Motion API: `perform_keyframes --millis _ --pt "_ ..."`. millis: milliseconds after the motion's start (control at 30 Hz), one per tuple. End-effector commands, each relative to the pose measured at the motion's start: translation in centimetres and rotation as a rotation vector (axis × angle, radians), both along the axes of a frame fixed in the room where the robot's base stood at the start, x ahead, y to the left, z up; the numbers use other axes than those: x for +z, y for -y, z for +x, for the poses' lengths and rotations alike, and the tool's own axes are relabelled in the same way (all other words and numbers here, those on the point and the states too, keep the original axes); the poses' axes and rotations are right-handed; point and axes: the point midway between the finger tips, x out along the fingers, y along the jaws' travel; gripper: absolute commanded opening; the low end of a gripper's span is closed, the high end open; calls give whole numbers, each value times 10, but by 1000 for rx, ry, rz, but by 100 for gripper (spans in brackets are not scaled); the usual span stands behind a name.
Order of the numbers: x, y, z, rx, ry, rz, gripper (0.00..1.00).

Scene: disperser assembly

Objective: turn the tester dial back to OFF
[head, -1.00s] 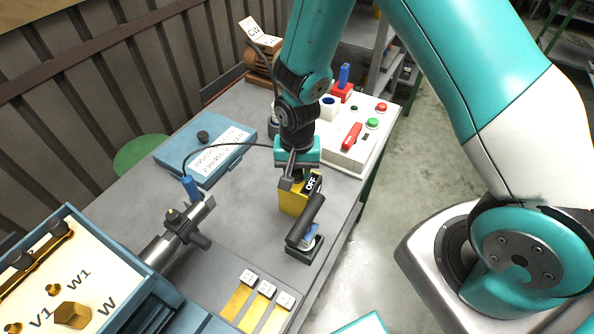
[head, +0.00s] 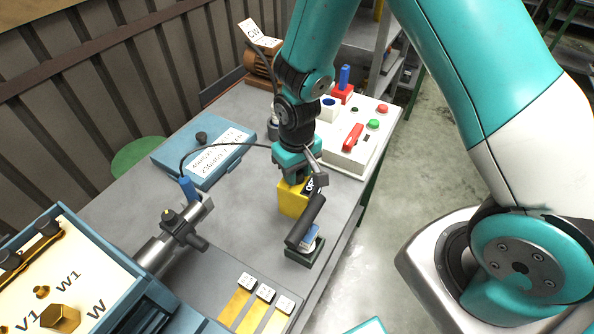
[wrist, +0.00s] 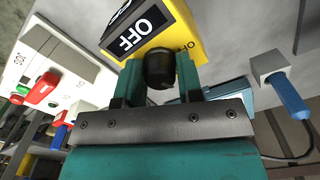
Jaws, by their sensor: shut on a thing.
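The yellow tester (head: 291,198) stands on the grey table, with my gripper (head: 297,180) right above it. In the wrist view the tester (wrist: 185,25) shows a black panel with the word OFF on it (wrist: 135,33). The black round dial (wrist: 160,68) sits between my two fingers (wrist: 160,80), and my gripper is shut on it. Where the dial's mark points cannot be told. My gripper and wrist cover most of the tester's top in the head view.
A black-handled tool (head: 305,235) stands close in front of the tester. A white control box (head: 350,150) with a red lever is behind right. A blue case (head: 180,150) is back left.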

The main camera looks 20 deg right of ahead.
Motion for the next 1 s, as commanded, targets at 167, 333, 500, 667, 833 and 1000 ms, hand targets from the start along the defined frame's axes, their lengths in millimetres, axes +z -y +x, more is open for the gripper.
perform_keyframes --millis 167,333,500,667,833,1000 --pt "0 0 0 18 1 1 10" --pt "0 0 0 19 1 1 10" --pt "0 0 0 19 1 1 36" --pt "0 0 0 18 0 1 60" --pt "0 0 0 18 0 0 60" --pt "7 0 1 18 2 0 60"
